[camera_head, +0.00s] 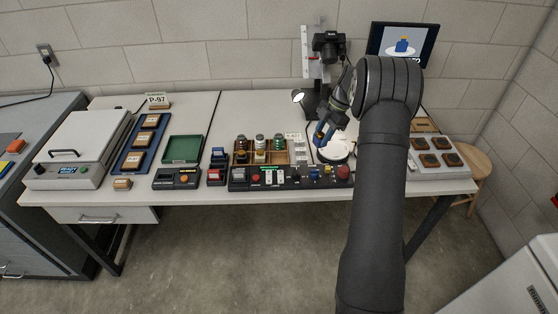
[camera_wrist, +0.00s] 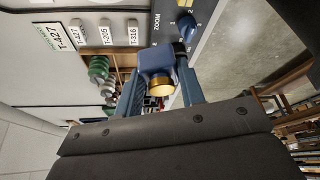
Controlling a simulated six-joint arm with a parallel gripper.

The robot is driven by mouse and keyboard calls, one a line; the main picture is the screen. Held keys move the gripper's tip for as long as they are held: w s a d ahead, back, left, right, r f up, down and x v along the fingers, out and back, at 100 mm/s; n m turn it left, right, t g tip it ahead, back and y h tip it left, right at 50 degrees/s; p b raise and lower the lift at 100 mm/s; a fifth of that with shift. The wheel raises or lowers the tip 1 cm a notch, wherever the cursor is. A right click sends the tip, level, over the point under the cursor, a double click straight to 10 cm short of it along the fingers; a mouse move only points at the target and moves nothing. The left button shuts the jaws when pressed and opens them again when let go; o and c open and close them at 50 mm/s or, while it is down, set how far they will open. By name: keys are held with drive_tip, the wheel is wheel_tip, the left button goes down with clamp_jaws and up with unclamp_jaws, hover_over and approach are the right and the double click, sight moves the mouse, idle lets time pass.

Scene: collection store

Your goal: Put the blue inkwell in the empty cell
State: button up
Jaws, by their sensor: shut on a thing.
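My gripper (camera_wrist: 160,88) is shut on the blue inkwell (camera_wrist: 155,62), a small blue bottle with a gold band, which sits between the two blue fingers in the wrist view. In the head view my gripper (camera_head: 322,137) is small and partly hidden by my arm, over the white round plate (camera_head: 337,150). The wooden tray (camera_head: 290,152) stands left of it, with several jars in its cells. In the wrist view green-topped jars show at the tray (camera_wrist: 100,52), left of the inkwell. Which cell is empty is too small to tell.
A black control panel (camera_head: 285,186) with buttons and knobs runs along the table front. A camera stand (camera_head: 312,60) and a monitor (camera_head: 403,42) are behind. A green tray (camera_head: 183,149) lies left. Right of my arm is a grey board (camera_head: 425,171) with several dark squares.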

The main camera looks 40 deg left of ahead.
drive_tip(key=s+a+f+n, duration=0.1)
drive_tip(key=s+a+f, duration=0.1)
drive_tip(key=a, duration=0.2)
drive_tip(key=s+a+f+n+h, duration=0.1)
drive_tip(key=s+a+f+n, duration=0.1)
drive_tip(key=a, duration=0.2)
drive_tip(key=s+a+f+n, duration=0.1)
drive_tip(key=s+a+f, duration=0.1)
drive_tip(key=a, duration=0.2)
drive_tip(key=shift+s+a+f+n+h, duration=0.25)
drive_tip(key=shift+a+f+n+h, duration=0.15)
drive_tip(key=shift+a+f, duration=0.1)
drive_tip(key=shift+f, duration=1.95)
drive_tip(key=shift+f, duration=0.15)
drive_tip(key=o, duration=0.8)
drive_tip(key=shift+c, duration=0.2)
